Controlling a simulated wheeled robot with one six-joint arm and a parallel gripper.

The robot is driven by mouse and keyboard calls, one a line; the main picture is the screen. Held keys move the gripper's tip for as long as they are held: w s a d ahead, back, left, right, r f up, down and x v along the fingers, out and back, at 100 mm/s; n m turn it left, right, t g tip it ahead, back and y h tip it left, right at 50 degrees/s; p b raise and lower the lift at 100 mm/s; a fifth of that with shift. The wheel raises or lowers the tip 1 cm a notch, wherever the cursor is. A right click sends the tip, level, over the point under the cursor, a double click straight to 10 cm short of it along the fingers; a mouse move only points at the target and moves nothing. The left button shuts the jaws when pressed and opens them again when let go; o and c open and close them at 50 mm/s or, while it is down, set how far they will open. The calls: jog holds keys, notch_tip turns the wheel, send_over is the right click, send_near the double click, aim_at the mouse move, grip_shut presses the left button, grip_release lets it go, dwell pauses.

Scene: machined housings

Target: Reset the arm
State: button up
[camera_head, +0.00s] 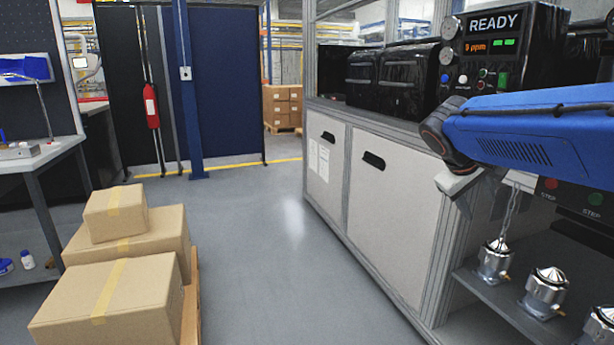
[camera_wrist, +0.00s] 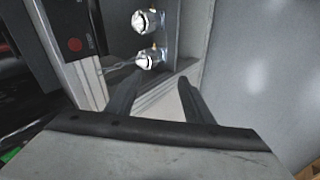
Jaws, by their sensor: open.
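My gripper (camera_wrist: 157,80) is open in the wrist view, with its two dark fingers apart and nothing between them. In the head view my blue arm reaches in from the right, and the gripper hangs below its dark wrist in front of the machine, partly lost against dark parts. Shiny metal housings with pointed tops stand on a grey shelf below: one (camera_head: 495,262), a second (camera_head: 547,292) and a third (camera_head: 602,325) at the frame edge. Two housings (camera_wrist: 147,22) (camera_wrist: 148,60) also show beyond the fingers in the wrist view.
A machine with a READY display (camera_head: 494,22) stands above a pale cabinet (camera_head: 390,200). Cardboard boxes (camera_head: 110,300) are stacked at left by a workbench (camera_head: 40,152). The grey floor (camera_head: 270,250) between is clear.

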jog(key=s+a+f+m+y, duration=0.1)
jog(key=s+a+f+y, duration=0.2)
jog(key=s+f, duration=0.6)
jog(key=s+a+f+m+y, duration=0.1)
jog(key=s+a+f+y, duration=0.3)
jog(key=s, duration=1.2)
jog(key=a+f, duration=0.4)
jog(key=f, duration=0.1)
jog(key=shift+s+a+m+t, duration=0.15)
jog(key=shift+s+m+t, duration=0.15)
jog(key=shift+s+m, duration=0.1)
